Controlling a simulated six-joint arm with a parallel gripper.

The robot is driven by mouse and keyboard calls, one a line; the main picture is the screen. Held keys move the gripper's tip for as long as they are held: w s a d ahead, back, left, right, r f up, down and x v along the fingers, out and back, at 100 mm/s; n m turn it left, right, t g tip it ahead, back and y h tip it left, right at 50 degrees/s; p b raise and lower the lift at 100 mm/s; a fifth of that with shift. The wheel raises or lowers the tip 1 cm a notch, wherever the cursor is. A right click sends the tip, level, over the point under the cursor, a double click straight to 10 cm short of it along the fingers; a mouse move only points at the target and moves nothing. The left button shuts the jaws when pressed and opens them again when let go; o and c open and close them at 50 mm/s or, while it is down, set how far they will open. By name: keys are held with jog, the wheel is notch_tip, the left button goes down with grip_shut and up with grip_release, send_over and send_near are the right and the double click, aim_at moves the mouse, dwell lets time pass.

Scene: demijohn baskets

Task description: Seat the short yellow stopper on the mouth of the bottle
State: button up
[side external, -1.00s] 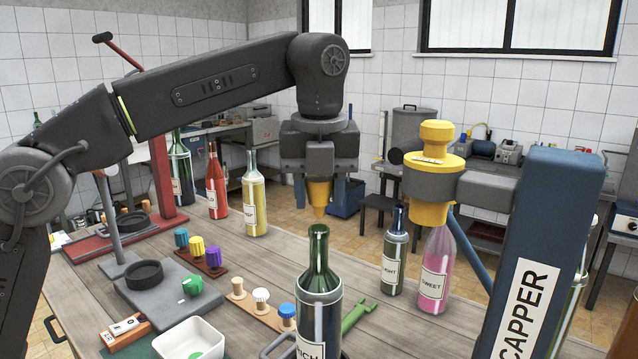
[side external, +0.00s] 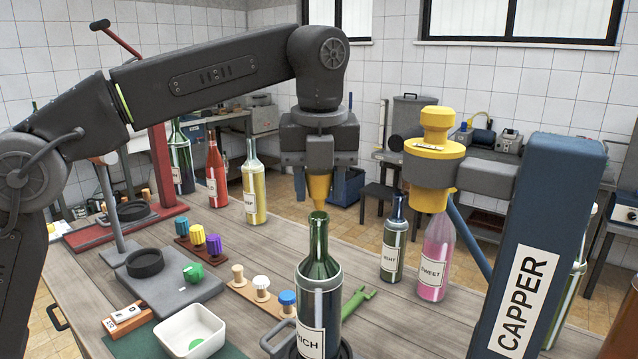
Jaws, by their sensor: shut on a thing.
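My gripper (side external: 319,185) points straight down and is shut on the short yellow stopper (side external: 318,190), which tapers downward. The green bottle (side external: 320,262) stands upright below it, with a label that reads in part "ICH". Its mouth (side external: 318,214) is just under the stopper's lower end, and the two look roughly lined up. From this one side view I cannot tell whether they touch or line up in depth.
The blue capper (side external: 548,230) with its yellow head (side external: 433,170) stands at right, over a pink bottle (side external: 435,258). A dark bottle (side external: 394,245) stands beside it. A stopper rack (side external: 202,256), a wooden strip of stoppers (side external: 250,293) and a white bin (side external: 190,332) lie at left.

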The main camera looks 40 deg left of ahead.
jog(key=shift+f, duration=1.35)
jog(key=shift+r, duration=0.1)
dwell(0.5)
jog(key=shift+r, duration=1.5)
jog(key=shift+f, duration=1.6)
dwell(0.9)
jog(key=shift+r, duration=0.3)
dwell(1.7)
